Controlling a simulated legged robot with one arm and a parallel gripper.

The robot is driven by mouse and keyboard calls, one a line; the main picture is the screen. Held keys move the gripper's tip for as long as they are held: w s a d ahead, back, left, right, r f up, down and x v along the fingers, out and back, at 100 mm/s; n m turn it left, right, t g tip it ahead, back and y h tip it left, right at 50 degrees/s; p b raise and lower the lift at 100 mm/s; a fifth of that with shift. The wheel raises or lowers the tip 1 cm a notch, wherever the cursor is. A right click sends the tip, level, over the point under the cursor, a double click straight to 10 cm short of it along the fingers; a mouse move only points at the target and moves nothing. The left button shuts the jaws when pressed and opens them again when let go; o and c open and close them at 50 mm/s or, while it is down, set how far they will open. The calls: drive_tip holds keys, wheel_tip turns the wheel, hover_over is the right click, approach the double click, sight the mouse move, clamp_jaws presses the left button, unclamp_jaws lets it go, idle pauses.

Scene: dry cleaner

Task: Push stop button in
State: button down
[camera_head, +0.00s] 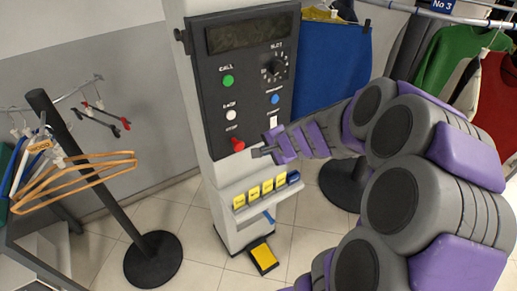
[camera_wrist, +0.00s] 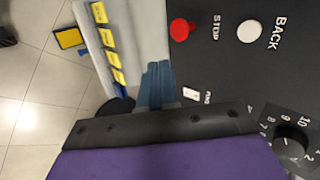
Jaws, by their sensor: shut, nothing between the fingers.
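The red stop button (camera_head: 237,145) sticks out from the lower left of the dark control panel (camera_head: 205,75). In the wrist view the red button (camera_wrist: 181,29) shows beside the word STOP, with its stem visible. My gripper (camera_head: 258,152) is just to the right of the button in the head view and a little lower. In the wrist view my gripper's fingers (camera_wrist: 157,82) are together and empty, and the button is beyond their tips, to the upper right. A gap shows between the fingers and the button there.
A white back button (camera_head: 231,115), green call button (camera_head: 228,81), blue button (camera_head: 276,99) and slot dial (camera_head: 275,69) share the panel. A tray with yellow tags (camera_head: 253,194) juts out below. A hanger stand (camera_head: 153,259) is at left; garments (camera_head: 333,70) hang at right.

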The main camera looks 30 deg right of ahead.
sight(241, 149)
drive_tip(key=shift+w+r+b+x, duration=0.3)
drive_tip(key=shift+b+x, duration=0.2)
drive_tip(key=shift+x, duration=1.45)
drive_tip(key=shift+w+r+b+x, duration=0.25)
drive_tip(key=shift+b+x, duration=0.2)
drive_tip(key=shift+x, duration=1.5)
drive_tip(key=shift+w+r+b+x, duration=0.3)
drive_tip(key=shift+b+x, duration=0.2)
drive_tip(key=shift+x, duration=1.45)
drive_tip(key=shift+a, duration=0.25)
